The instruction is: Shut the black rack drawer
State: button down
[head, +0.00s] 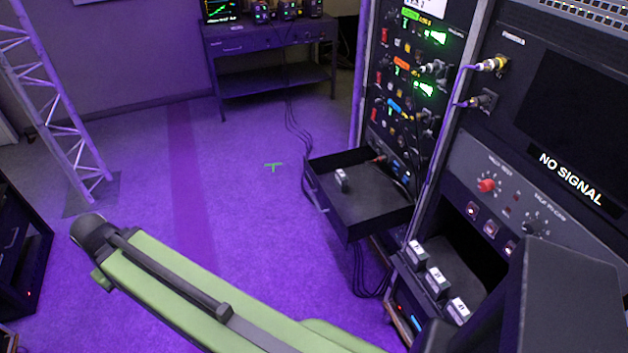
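The black rack drawer (372,205) is pulled out of the left equipment rack (405,75) and stands open over the floor. Its front face, with a pale handle (316,193), points to the left. A small grey block with a white label (341,180) lies inside the drawer. A cable connector shows near the drawer's back, by the rack. My green arm crosses the lower foreground, apart from the drawer in the picture. I do not make out my gripper's fingers in this view.
Three labelled blocks (437,281) sit in front of an open bay in the right rack. Cables (370,277) hang below the drawer. A workbench (265,40) stands at the back, a truss tower (55,100) at left. The purple floor left of the drawer is clear.

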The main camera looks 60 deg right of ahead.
aim_at(372, 204)
jog(key=z, duration=0.35)
jog(key=i, duration=1)
jog(key=u, duration=0.1)
